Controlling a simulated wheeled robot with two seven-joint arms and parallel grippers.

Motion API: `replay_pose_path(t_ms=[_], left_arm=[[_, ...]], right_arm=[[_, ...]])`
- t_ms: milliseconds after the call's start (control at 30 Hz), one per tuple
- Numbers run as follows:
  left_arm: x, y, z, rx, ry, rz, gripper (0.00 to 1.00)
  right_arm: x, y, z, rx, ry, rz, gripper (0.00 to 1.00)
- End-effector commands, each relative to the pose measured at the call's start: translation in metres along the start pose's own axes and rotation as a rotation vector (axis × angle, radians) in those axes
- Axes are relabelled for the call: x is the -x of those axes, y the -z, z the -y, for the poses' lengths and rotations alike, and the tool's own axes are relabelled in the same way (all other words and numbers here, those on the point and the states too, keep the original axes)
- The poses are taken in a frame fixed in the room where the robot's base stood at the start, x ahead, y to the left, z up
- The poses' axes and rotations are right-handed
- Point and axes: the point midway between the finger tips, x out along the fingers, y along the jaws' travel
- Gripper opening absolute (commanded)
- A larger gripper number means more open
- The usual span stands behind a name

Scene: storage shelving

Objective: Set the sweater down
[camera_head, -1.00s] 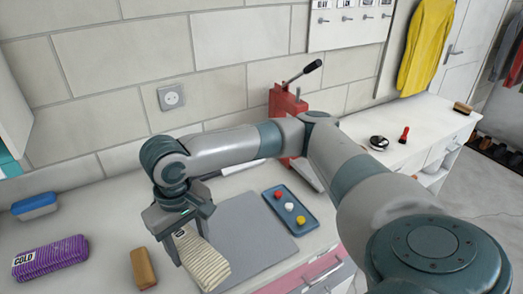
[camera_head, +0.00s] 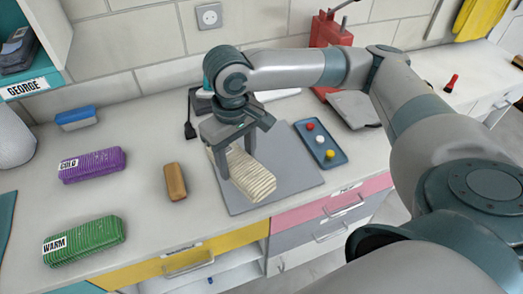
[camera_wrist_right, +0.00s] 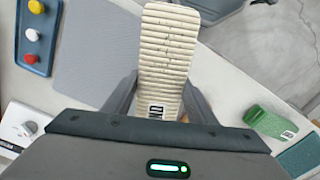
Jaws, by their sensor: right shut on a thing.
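The sweater (camera_head: 252,180) is a cream, ribbed, folded bundle with a small label at one end. My right gripper (camera_head: 236,165) is shut on it near its labelled end, with one finger on each long side. The sweater is over the left part of a grey mat (camera_head: 292,178) on the worktop; I cannot tell whether it touches the mat. In the right wrist view the sweater (camera_wrist_right: 168,50) extends out from between the fingers (camera_wrist_right: 158,100). My left gripper is not in view.
A brown block (camera_head: 176,182), a purple bundle (camera_head: 92,165) and a green bundle (camera_head: 84,240) lie left of the mat. A blue tray (camera_head: 321,146) with coloured knobs is at its right. A red press (camera_head: 330,30) stands behind. Worktop is clear around the brown block.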

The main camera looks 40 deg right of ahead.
Motion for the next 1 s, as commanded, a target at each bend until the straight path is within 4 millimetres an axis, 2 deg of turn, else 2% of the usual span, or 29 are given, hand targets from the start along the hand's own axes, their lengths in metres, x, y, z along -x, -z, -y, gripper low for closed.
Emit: replay_pose_path(t_ms=[167,700,833,1000], left_arm=[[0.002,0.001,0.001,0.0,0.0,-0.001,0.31],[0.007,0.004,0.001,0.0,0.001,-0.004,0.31],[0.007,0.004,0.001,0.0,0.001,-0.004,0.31],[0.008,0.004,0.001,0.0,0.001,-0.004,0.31]], right_arm=[[0.002,-0.01,-0.018,0.201,0.007,0.001,0.22],[0.014,-0.053,-0.079,1.003,0.002,-0.001,0.22],[0.016,-0.059,-0.087,1.127,-0.004,0.001,0.22],[0.017,-0.063,-0.092,1.201,-0.007,0.002,0.22]])
